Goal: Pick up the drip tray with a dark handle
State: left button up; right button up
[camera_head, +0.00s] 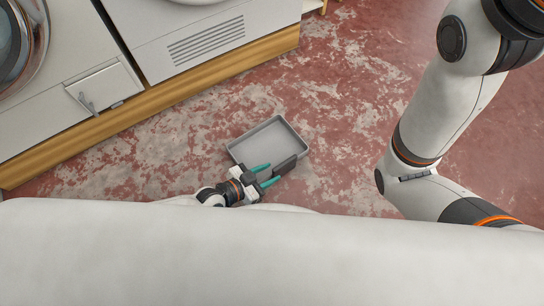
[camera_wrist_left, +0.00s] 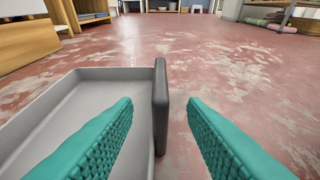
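The drip tray (camera_head: 266,143) is a shallow grey rectangular pan lying on the floor in the head view. Its dark handle (camera_head: 285,166) is on the near right side. My left gripper (camera_head: 267,175) is open at the tray's near edge, with teal fingers. In the left wrist view, the dark handle (camera_wrist_left: 160,100) stands upright between the two open fingers, with no visible grip on it. The tray (camera_wrist_left: 72,92) extends to the left there, partly hidden by the left finger. My right arm shows at the right of the head view, but its gripper is out of view.
White machines (camera_head: 205,45) on a wooden plinth (camera_head: 150,102) stand at the upper left. The worn red floor (camera_head: 350,70) is clear around the tray. In the left wrist view, shelves (camera_wrist_left: 92,12) and a rack (camera_wrist_left: 285,14) stand far off.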

aim_at(285, 165)
pick_arm(q)
jog(key=shift+x, duration=0.85)
jog(key=b+x, duration=0.2)
jog(key=x, duration=0.2)
jog(key=shift+w+d+b, duration=0.1)
jog(key=shift+d+b, duration=0.15)
jog(key=shift+b, duration=0.15)
jog(key=shift+w+d, duration=0.25)
jog(key=shift+d, duration=0.05)
grip_shut()
